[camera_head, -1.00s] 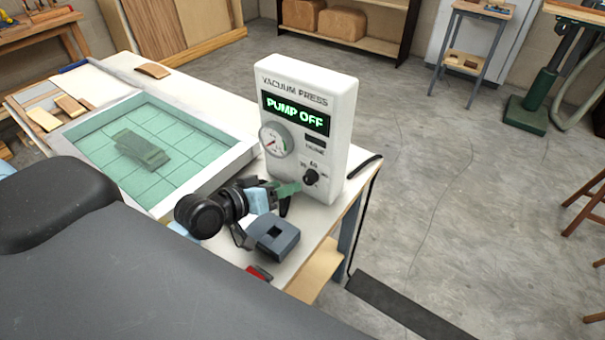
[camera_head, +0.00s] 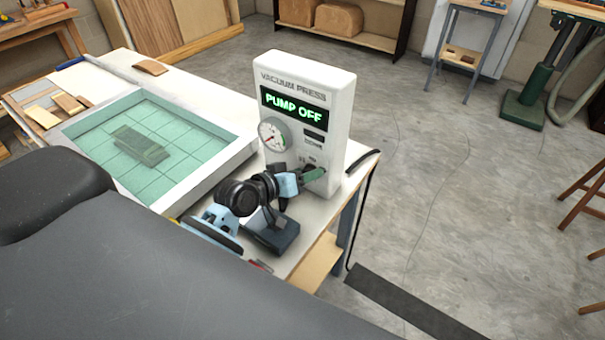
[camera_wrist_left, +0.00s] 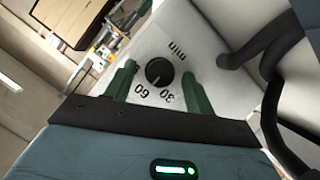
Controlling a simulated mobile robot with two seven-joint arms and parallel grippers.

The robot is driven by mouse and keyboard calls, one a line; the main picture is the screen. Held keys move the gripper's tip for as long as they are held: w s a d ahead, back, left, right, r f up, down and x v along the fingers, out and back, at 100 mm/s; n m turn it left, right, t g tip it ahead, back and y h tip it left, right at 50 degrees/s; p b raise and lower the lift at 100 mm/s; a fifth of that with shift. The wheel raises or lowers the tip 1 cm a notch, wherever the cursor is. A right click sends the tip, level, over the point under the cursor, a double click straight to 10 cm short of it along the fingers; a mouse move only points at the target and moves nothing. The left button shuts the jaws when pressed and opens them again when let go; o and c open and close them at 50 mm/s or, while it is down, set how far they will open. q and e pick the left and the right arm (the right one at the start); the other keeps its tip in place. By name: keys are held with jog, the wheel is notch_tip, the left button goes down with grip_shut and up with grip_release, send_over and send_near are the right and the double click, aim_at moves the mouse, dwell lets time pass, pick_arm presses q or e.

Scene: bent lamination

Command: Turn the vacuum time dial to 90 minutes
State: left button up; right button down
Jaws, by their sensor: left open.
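The white vacuum press box (camera_head: 335,110) stands on the bench, its display reading PUMP OFF. The black vacuum time dial (camera_wrist_left: 159,71) is on its front, with 30, 60 and "min" printed around it; I cannot see 90 in the wrist view. The dial's pale mark seems to point towards the numbers, but its exact setting is unclear. My left gripper (camera_head: 313,175) is at the dial in the head view and mostly hides it. In the wrist view its green fingers (camera_wrist_left: 159,76) are apart, one on each side of the dial, with gaps showing. My right gripper is not in view.
A round gauge (camera_head: 273,135) sits left of the dial on the box. The green-topped vacuum frame (camera_head: 190,165) is to the left. A black cable (camera_head: 365,160) runs off the right edge.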

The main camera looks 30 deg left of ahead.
pick_arm(q)
jog(key=c, duration=0.9)
jog(key=shift+c, duration=0.2)
jog(key=m+y, duration=0.3)
jog(key=m, duration=0.1)
jog(key=shift+d+r, duration=0.1)
jog(key=shift+d, duration=0.15)
jog(key=m+y, duration=0.2)
jog(key=m, duration=0.2)
jog(key=shift+d+t+y, duration=0.25)
jog(key=shift+t+y, duration=0.15)
jog(key=o, duration=0.9)
